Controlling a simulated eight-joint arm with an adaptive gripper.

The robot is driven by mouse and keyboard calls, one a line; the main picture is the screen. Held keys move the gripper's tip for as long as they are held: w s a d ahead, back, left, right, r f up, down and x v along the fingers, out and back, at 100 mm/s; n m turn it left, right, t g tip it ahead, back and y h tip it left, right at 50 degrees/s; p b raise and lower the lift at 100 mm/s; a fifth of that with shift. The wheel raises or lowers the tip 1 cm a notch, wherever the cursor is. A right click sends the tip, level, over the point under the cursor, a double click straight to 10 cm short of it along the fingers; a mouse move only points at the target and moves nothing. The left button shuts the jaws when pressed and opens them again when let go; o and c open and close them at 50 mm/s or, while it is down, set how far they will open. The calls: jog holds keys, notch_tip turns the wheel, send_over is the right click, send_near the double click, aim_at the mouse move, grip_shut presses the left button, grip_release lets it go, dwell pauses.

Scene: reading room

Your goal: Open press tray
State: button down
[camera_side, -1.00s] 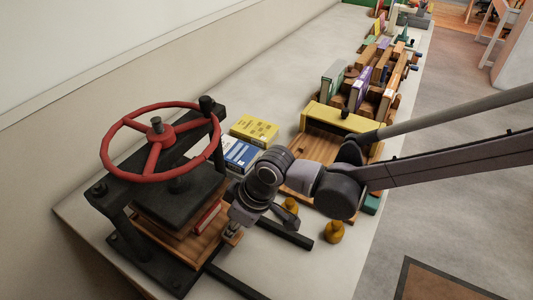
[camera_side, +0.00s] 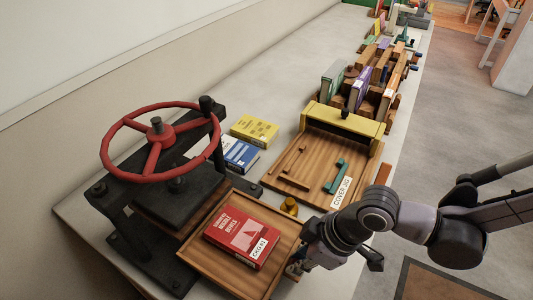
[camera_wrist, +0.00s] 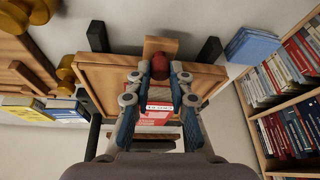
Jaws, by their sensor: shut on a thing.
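The wooden press tray (camera_side: 213,262) is drawn out from under the black book press (camera_side: 180,187) with the red wheel. A red book (camera_side: 243,236) with a white label lies flat on it. My gripper (camera_side: 295,267) is at the tray's right edge, low over the table. In the wrist view my gripper (camera_wrist: 157,80) has its two fingers either side of a red knob (camera_wrist: 160,67) at the tray's edge, shut on it. The tray (camera_wrist: 105,75) and part of the red book (camera_wrist: 160,94) show behind the fingers.
A wooden board (camera_side: 310,165) marked "COVER JIG" with a yellow bar stands behind the tray. A yellow book (camera_side: 254,130) and a blue book (camera_side: 239,154) lie near the press. A brass knob (camera_side: 290,206) stands close to the tray. Open floor is at the right.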

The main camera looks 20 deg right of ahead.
dwell(0.3)
jog(key=c, duration=1.2)
grip_release()
jog(key=shift+v, duration=6)
jog(key=shift+a, duration=0.1)
jog(key=w+d+m+t+h, duration=0.1)
jog(key=d+m, duration=0.2)
jog(key=d, duration=0.7)
jog(key=w+d+r+m+t+h, duration=0.1)
jog(key=d+m, duration=0.3)
jog(key=d, duration=0.6)
jog(key=w+d+m+t+h, duration=0.2)
jog(key=d+m, duration=0.1)
jog(key=d, duration=0.7)
jog(key=shift+r+m+t, duration=0.15)
jog(key=shift+m+t, duration=0.25)
